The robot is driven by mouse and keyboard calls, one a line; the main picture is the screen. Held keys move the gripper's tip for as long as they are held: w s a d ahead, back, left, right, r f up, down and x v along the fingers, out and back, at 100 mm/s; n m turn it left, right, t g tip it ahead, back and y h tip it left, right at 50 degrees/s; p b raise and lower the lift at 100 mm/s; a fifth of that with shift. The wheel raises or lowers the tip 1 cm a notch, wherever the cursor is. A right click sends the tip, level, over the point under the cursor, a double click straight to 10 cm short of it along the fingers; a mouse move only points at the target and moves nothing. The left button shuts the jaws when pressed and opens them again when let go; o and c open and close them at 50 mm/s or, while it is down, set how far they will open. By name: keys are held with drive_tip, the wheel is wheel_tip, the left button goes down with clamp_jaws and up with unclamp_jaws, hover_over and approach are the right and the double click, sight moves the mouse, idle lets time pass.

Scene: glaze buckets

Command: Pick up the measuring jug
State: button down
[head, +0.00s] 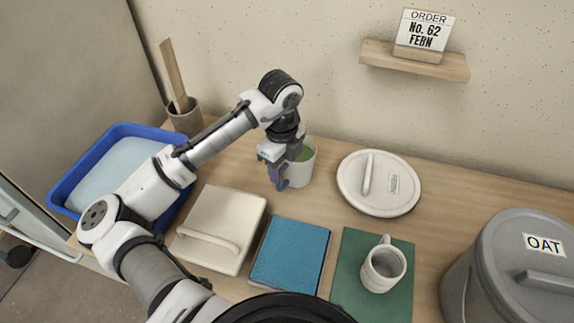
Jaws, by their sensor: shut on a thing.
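The measuring jug (301,171) appears to be the white, open vessel with green inside, in the middle of the head view towards the back of the table. My gripper (279,177) is at its left near side, fingers pointing down, and shut on it. The fingers hide that side of the jug, so I cannot see a handle or the exact grip. The jug looks upright. I cannot tell whether its base touches the table.
A round white lid (401,199) lies right of the jug. In front are a cream square lid (207,254), a blue pad (290,255) and a mug (377,275) on a green mat (346,301). A blue tray (59,190) is left; a grey OAT bucket (480,262) is right.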

drive_tip(key=shift+r, duration=0.2)
wheel_tip(320, 180, up, 20)
drive_tip(key=p, duration=0.1)
drive_tip(key=shift+f, duration=0.2)
idle(1.1)
